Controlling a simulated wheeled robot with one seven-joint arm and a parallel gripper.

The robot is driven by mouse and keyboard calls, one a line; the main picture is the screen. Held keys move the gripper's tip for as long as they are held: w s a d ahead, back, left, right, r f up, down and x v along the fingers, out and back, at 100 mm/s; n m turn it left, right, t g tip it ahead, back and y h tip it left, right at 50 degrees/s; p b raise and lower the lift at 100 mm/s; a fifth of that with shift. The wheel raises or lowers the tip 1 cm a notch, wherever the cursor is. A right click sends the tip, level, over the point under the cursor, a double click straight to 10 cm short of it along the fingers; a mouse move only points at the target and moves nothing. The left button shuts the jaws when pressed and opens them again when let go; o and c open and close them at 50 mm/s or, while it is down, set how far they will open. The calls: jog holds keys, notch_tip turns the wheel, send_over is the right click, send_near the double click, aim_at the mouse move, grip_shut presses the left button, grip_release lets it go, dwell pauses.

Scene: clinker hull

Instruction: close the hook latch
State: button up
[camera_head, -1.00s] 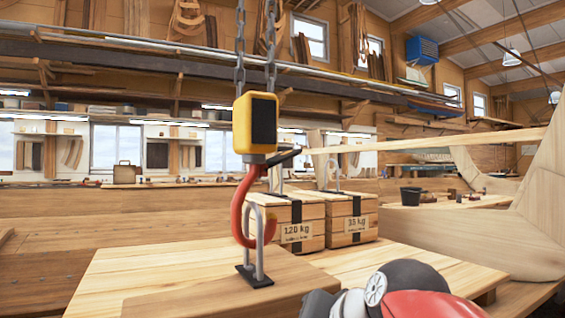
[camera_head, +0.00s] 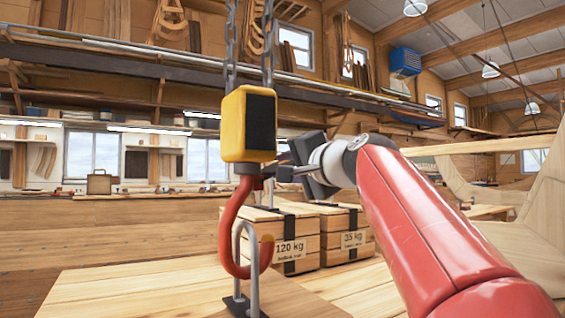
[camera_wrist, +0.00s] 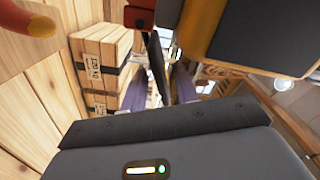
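A red hook (camera_head: 230,235) hangs under a yellow block (camera_head: 248,123) on two chains. Its curve passes through a grey metal loop (camera_head: 252,268) standing on a dark plate. The latch is a thin dark bar at the top of the hook, largely covered by my gripper in the head view. In the wrist view the latch (camera_wrist: 156,62) runs down between my two purplish fingers, and the orange hook tip (camera_wrist: 40,24) shows at the upper left. My gripper (camera_wrist: 160,88) looks open, its fingers apart on either side of the latch; contact cannot be told.
The yellow block also fills the upper right of the wrist view (camera_wrist: 225,35). A wooden table top (camera_head: 130,295) lies below, mostly clear at the left.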

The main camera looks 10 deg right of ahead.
jog(key=shift+x, duration=0.95)
grip_shut()
